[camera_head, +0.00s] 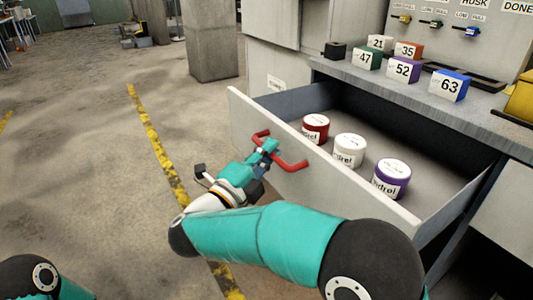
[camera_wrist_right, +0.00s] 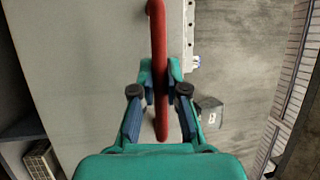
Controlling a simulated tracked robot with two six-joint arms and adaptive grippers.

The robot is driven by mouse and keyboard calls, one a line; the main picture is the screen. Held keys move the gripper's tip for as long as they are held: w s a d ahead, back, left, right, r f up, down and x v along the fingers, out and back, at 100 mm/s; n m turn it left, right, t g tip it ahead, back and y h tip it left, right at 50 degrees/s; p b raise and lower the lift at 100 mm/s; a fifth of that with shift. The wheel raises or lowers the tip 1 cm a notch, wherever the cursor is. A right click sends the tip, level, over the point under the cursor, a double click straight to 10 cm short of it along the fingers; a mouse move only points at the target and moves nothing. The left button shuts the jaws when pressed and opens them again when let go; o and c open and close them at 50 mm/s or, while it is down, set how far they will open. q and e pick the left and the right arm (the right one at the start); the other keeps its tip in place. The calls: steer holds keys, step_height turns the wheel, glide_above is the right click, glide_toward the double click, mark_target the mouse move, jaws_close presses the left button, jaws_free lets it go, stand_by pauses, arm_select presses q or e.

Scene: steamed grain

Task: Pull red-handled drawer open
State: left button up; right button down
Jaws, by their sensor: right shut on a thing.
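The drawer (camera_head: 300,188) is pulled out from the grey cabinet, and its inside shows. Its red handle (camera_head: 291,164) is on the front panel. My right gripper (camera_head: 268,150) is at the handle, its fingers shut around the bar. In the right wrist view the red handle (camera_wrist_right: 158,45) runs between the two fingers (camera_wrist_right: 160,85). Three jars stand in the drawer: a red one (camera_head: 316,128), a white one (camera_head: 349,150) and a purple one (camera_head: 391,179). My left arm shows only in the bottom left corner; its gripper is out of view.
Numbered boxes, such as a blue one (camera_head: 449,85) and a green one (camera_head: 367,57), stand on the counter above the drawer. A concrete pillar (camera_head: 209,40) stands behind. The floor left of the drawer is open, with a yellow line (camera_head: 152,135).

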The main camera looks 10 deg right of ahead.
steer(key=shift+f, duration=0.15)
steer(key=c, duration=1.2)
jaws_free()
steer(key=shift+w, duration=0.1)
